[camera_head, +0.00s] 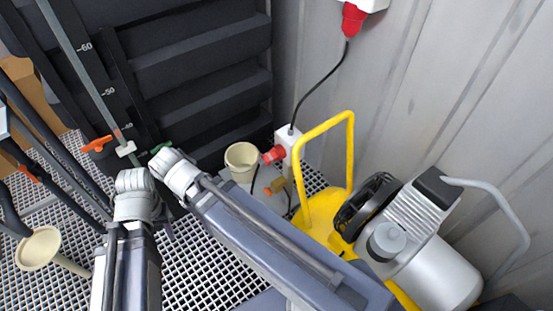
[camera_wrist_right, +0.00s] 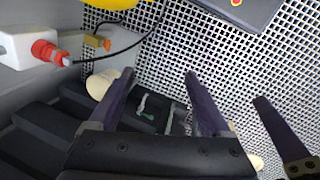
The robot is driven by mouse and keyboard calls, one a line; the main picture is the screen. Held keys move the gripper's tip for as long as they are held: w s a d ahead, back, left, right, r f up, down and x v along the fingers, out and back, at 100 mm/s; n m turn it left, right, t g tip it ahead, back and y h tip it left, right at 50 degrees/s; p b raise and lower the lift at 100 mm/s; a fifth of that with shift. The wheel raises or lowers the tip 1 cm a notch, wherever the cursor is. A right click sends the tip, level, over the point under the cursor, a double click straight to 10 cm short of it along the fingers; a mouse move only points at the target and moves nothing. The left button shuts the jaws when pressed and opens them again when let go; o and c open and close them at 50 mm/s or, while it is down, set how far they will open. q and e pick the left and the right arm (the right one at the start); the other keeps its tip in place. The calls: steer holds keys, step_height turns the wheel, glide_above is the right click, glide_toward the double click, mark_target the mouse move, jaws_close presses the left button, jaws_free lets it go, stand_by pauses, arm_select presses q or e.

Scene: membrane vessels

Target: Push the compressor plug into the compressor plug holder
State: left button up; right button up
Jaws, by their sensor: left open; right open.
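A red connector (camera_head: 274,154) sits on the side of a white box (camera_head: 288,141) by the wall. In the right wrist view the red connector (camera_wrist_right: 47,52) sticks out of the white box (camera_wrist_right: 25,48), with a pale tip at its end and a black cable nearby. I cannot tell which part is plug and which is holder, or whether they are joined. My right gripper (camera_wrist_right: 160,82) is open and empty, apart from the connector. My left gripper is open; one dark finger (camera_wrist_right: 275,130) shows at the right of that view. Both grippers' fingertips are mostly hidden in the head view.
The yellow and silver compressor (camera_head: 430,265) stands right of my arms. A red wall plug (camera_head: 352,19) has a black cable running down to the box. A cream cup (camera_head: 241,160) stands left of the box. Dark ribbed panels (camera_head: 190,70) stand behind; white grating (camera_head: 195,265) covers the floor.

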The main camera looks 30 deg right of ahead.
steer(key=shift+o, duration=0.6)
steer(key=w+d+f+h+b, duration=0.4)
steer(key=d+f+b, duration=0.3)
steer(key=f+b, duration=0.2)
steer(key=shift+w+d+m+t, duration=0.15)
steer(key=shift+w+m+t, duration=0.2)
steer(key=shift+w, duration=0.2)
steer(key=m+h+b, duration=0.2)
steer(key=h+b, duration=0.9)
steer(key=b, duration=1.4)
glide_toward(264, 161)
steer(key=d+f, duration=0.2)
steer(key=d, duration=0.2)
arm_select(q)
step_height(264, 161, down, 37)
arm_select(e)
steer(key=shift+w+a+r, duration=0.1)
steer(key=shift+w+r, duration=0.15)
steer(key=shift+w, duration=0.1)
arm_select(q)
steer(key=shift+w+r, duration=0.1)
arm_select(e)
steer(key=shift+w+d, duration=0.2)
steer(key=shift+d, duration=2.05)
steer(key=shift+w+d, duration=0.15)
steer(key=shift+d, duration=2.1)
